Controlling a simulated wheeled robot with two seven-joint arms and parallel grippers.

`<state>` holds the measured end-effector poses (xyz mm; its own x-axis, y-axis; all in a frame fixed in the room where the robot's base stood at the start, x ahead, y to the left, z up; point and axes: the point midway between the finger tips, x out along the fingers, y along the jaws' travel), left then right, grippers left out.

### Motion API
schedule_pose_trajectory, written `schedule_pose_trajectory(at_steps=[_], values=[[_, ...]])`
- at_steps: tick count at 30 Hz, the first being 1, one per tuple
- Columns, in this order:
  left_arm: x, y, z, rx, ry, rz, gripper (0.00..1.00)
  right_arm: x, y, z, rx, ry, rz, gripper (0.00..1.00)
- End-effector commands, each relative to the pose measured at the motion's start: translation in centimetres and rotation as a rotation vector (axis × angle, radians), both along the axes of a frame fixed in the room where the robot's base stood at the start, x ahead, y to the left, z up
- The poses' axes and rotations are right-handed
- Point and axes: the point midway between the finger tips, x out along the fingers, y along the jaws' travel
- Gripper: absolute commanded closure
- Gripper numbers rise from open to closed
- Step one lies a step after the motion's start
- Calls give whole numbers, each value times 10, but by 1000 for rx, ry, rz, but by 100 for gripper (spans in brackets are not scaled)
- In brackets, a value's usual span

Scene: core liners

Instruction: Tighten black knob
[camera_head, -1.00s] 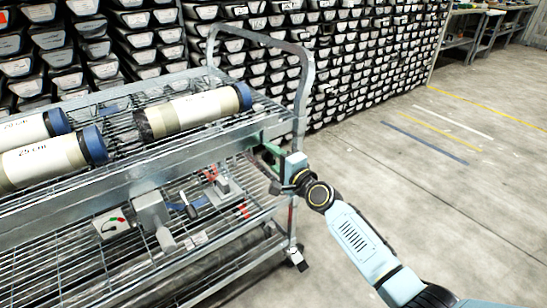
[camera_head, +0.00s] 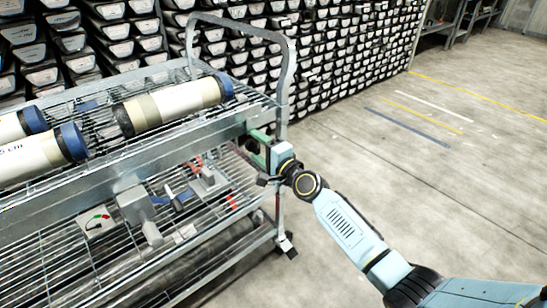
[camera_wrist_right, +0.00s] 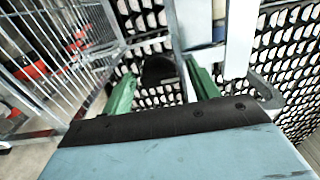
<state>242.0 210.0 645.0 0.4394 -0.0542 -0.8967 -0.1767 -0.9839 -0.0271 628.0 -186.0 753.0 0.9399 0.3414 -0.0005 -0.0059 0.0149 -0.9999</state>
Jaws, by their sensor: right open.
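A dark, rounded piece, which looks like the black knob (camera_wrist_right: 158,70), shows in the right wrist view between and beyond my green fingers. My right gripper (camera_wrist_right: 160,78) is open, one finger on each side of it in the picture. I cannot tell whether the fingers touch it. In the head view my right gripper (camera_head: 257,146) is at the right end of the metal cart (camera_head: 150,155), beside its upper rail and handle post. My left gripper is not in view.
Core tubes with blue caps, one of them a cream tube (camera_head: 175,103), lie on the cart's upper shelf. Tools, including a grey one (camera_head: 138,207), sit on the lower wire shelf. Racks of core trays (camera_head: 345,50) stand behind. The floor (camera_head: 400,180) to the right is clear.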

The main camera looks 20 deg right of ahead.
Motion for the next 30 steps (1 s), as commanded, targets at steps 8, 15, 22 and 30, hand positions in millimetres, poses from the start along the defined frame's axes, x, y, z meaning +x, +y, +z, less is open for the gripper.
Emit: schedule_pose_trajectory(at_steps=[8,15,22,30], values=[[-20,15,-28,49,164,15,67,-48,-17,1,-3,3,1,40],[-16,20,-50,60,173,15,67,-94,-34,0,-1,3,1,40],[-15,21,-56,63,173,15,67,-117,-43,0,-1,2,0,40],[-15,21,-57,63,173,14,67,-120,-43,0,1,0,0,40]])
